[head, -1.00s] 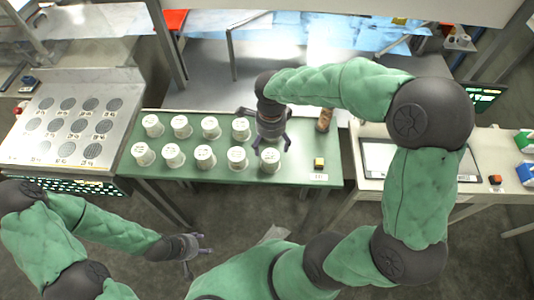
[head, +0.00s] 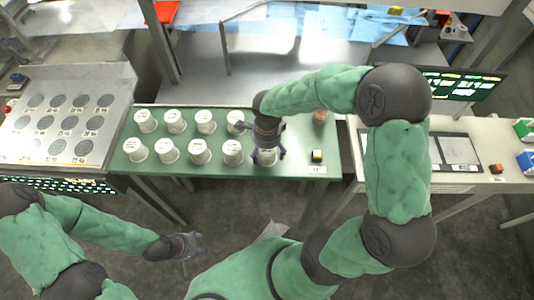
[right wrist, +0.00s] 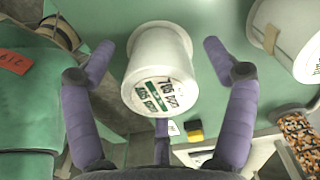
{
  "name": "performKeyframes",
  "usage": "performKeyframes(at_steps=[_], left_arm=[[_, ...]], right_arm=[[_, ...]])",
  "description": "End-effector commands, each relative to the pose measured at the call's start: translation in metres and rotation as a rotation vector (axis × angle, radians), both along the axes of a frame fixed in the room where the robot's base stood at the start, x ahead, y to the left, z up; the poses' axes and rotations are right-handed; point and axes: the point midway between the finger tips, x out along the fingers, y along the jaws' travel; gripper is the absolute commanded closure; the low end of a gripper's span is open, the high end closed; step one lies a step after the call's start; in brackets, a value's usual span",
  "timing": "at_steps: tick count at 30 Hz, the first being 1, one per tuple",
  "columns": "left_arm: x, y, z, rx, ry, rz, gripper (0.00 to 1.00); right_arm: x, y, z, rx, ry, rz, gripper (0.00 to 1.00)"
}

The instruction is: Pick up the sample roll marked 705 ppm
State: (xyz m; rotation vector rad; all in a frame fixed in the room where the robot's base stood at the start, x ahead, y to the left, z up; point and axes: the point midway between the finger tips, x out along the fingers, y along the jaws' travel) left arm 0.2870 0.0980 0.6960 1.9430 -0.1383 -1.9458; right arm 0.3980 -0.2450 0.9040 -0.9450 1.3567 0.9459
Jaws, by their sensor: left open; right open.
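The sample roll marked 705 ppm (right wrist: 158,75) is a white cylinder with a printed label, and it fills the middle of the right wrist view. My right gripper (right wrist: 160,60) is open, with its purple fingers on both sides of that roll and gaps showing. In the head view my right gripper (head: 266,150) is over the front right roll (head: 268,158) on the green table and hides most of it. My left gripper (head: 190,250) is open and empty, low in front of the table.
Several other white rolls (head: 199,151) stand in two rows on the green table (head: 180,193). A speckled cylinder (head: 320,117) and a small yellow-and-black block (head: 317,156) are to the right. A metal plate with dark discs (head: 65,110) lies left.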

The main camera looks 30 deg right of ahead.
Motion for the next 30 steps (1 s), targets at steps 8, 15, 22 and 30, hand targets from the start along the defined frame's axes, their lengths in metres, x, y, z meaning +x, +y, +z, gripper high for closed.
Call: performKeyframes(at_steps=[8,15,22,30], left_arm=[[0.0,0.0,0.001,0.0,0.0,0.0,0.4],[0.0,0.0,0.001,0.0,0.0,0.0,0.4],[0.0,0.0,0.001,0.0,0.0,0.0,0.4],[0.0,0.0,0.007,0.0,0.0,0.0,0.4]], right_arm=[[0.0,0.0,0.001,0.0,-0.001,-0.001,0.43],[0.0,0.0,0.001,0.0,-0.001,-0.001,0.8],[0.0,0.0,0.002,0.0,-0.001,-0.001,0.8],[0.001,0.0,0.023,0.0,-0.004,-0.002,0.8]])
